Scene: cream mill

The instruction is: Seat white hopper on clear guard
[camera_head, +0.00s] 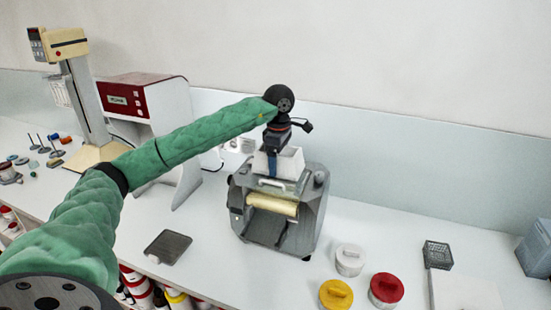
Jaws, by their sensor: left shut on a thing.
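My left arm, in a green sleeve, reaches in from the left to the mill. My left gripper (272,163) points down over the mill and is shut on the white hopper (290,163). The hopper is at the top of the grey mill (311,212), above its pale roller (273,205). A clear guard (284,184) seems to lie just under the hopper at the mill's top. I cannot tell whether the hopper touches it or hangs slightly above it. The gripper hides part of the hopper. My right gripper is not in view.
A red and white machine (130,101) and a tall beige stand (85,100) are behind on the left. A dark flat tray (168,247) lies left of the mill. White (350,259), red (386,289) and yellow (336,294) lidded tubs and a wire basket (437,254) stand right of it.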

